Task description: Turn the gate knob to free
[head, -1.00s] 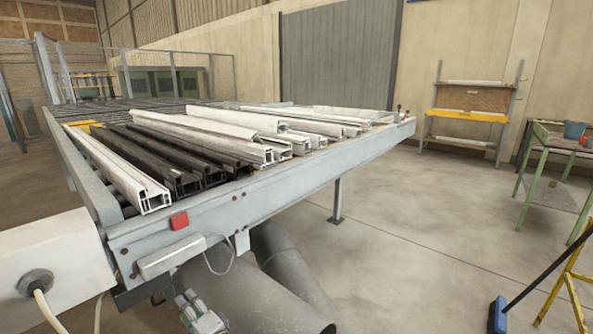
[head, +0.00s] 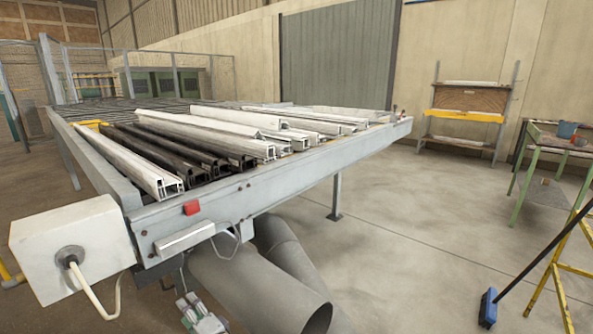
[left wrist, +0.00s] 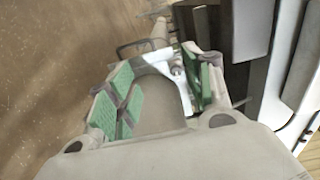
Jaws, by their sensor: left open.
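My left gripper (head: 198,312) shows at the bottom edge of the head view, below the front rail of the profile bench (head: 290,182). In the left wrist view its green-padded fingers (left wrist: 160,90) are apart. A pale metal piece shows between and beyond them; I cannot tell what it is or whether it touches a finger. I cannot make out a gate knob in either view. My right gripper is not in view.
White and dark profiles (head: 180,145) lie on the bench. A grey box (head: 75,245) with a cable juts out at its left end. Wide grey pipes (head: 255,285) run below. A blue broom (head: 488,308) and yellow ladder (head: 560,270) stand right; floor between is clear.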

